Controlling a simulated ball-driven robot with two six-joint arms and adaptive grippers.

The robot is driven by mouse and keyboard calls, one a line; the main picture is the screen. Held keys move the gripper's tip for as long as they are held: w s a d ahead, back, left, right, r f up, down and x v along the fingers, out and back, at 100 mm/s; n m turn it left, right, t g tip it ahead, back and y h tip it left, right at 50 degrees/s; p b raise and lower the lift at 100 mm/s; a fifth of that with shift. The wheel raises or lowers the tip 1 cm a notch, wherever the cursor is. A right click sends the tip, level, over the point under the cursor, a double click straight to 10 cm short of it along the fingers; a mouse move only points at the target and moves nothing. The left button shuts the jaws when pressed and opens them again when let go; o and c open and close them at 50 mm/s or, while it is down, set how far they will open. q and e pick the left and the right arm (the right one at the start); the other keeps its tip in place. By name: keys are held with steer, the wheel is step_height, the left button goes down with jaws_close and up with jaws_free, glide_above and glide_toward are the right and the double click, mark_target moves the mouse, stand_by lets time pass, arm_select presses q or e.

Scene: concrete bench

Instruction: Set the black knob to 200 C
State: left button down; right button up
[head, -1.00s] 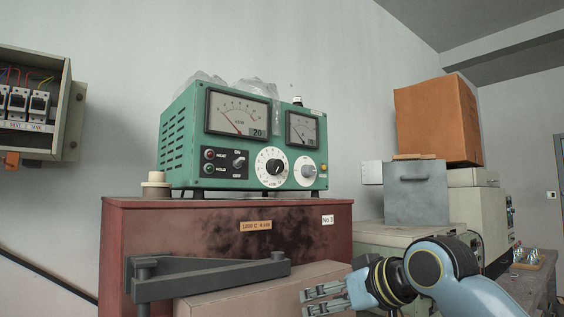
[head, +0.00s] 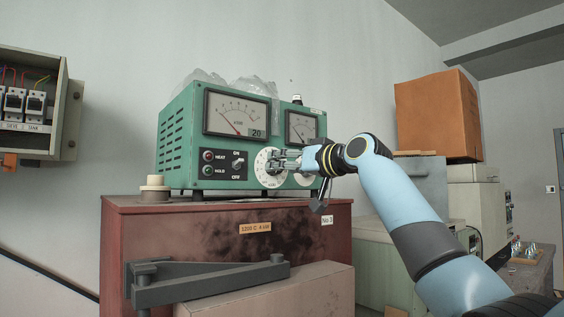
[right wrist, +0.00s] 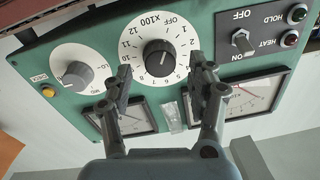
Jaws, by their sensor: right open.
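The black knob (right wrist: 160,58) sits at the centre of a white dial (right wrist: 140,28) marked OFF and x100 numbers, on the front of a green control box (head: 170,165). The right wrist view shows the panel upside down. I cannot read the knob's pointer with certainty. My right gripper (head: 283,160) is at the dial and hides the knob in the head view. Its open fingers (right wrist: 160,64) stand apart on either side of the knob in the right wrist view. I cannot tell whether they touch it. My left gripper is not in view.
A grey knob (right wrist: 79,75) on a smaller dial sits beside the black one. A toggle switch (right wrist: 242,41) is on the other side. The box stands on a brown-red furnace (head: 180,235). A white stepped piece (head: 155,188) stands on the furnace's left end.

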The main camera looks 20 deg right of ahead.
steer(key=shift+x, duration=0.85)
steer(key=c, duration=1.1)
steer(key=shift+c, duration=0.2)
steer(key=shift+p, duration=0.3)
steer(key=m+p, duration=0.4)
steer(key=m, duration=0.1)
steer(key=shift+r, duration=0.1)
steer(key=shift+m+p, duration=1.75)
steer(key=shift+m, duration=0.65)
steer(key=shift+f, duration=0.2)
